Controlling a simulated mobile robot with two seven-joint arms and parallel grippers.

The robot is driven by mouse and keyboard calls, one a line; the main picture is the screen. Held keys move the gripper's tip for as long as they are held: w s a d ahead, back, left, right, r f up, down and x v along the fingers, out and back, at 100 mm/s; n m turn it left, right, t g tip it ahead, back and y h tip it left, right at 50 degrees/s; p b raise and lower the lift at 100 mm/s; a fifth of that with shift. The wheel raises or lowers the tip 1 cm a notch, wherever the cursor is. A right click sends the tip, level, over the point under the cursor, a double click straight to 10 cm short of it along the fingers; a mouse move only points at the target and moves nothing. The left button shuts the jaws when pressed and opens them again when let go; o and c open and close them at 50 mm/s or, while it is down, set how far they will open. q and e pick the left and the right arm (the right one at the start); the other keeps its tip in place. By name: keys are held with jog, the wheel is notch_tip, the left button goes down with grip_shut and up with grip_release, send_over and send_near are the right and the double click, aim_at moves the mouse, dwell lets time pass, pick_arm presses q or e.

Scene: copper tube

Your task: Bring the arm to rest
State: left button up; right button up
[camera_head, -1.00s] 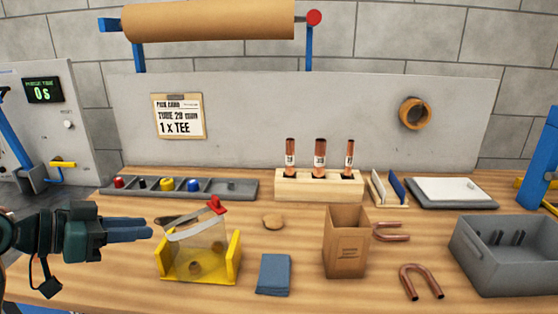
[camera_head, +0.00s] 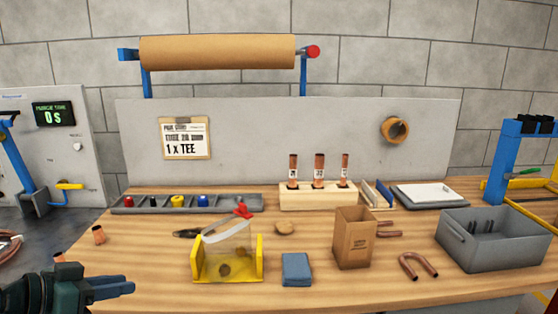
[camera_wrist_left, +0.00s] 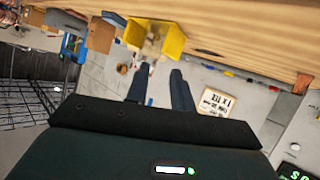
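My left gripper (camera_head: 130,287) is at the lower left of the head view, at the front left of the wooden workbench (camera_head: 150,255). Its two blue fingers are apart with nothing between them; they also show in the left wrist view (camera_wrist_left: 160,72). A clear bag with a red clip (camera_head: 228,242) stands in a yellow holder (camera_head: 198,268), right of the gripper and apart from it. Small copper-coloured fittings show in the bag. My right gripper is in no view.
Two short copper pieces (camera_head: 99,235) lie near the bench's left edge. A blue cloth (camera_head: 296,269), a brown paper bag (camera_head: 354,240), bent copper tubes (camera_head: 418,266) and a grey bin (camera_head: 492,250) stand farther right. A grey parts tray (camera_head: 240,203) lies behind the holder. A machine (camera_head: 45,150) stands at left.

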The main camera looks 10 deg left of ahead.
pick_arm(q)
jog(key=s+d+f+n+y+p, duration=0.1)
jog(key=d+f, duration=0.2)
jog(key=f, duration=0.3)
jog(key=d+f+n+g+y, duration=0.1)
jog(key=d+f, duration=0.2)
jog(key=f, duration=0.4)
jog(key=s+d+f+n+y+p, duration=0.1)
jog(key=d+f, duration=0.2)
jog(key=f, duration=0.3)
jog(key=s+d+f+m, duration=0.1)
jog(key=s+d+f, duration=0.1)
jog(key=s+d, duration=0.2)
jog(key=s+d+f+m+p, duration=0.1)
jog(key=s+d, duration=0.3)
jog(key=d, duration=0.5)
jog(key=shift+d+f, duration=0.35)
jog(key=shift+f, duration=0.5)
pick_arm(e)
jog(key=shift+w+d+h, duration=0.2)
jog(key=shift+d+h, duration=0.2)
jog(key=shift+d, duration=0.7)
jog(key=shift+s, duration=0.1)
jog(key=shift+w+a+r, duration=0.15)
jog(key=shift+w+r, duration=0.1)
pick_arm(q)
jog(key=shift+a, duration=0.1)
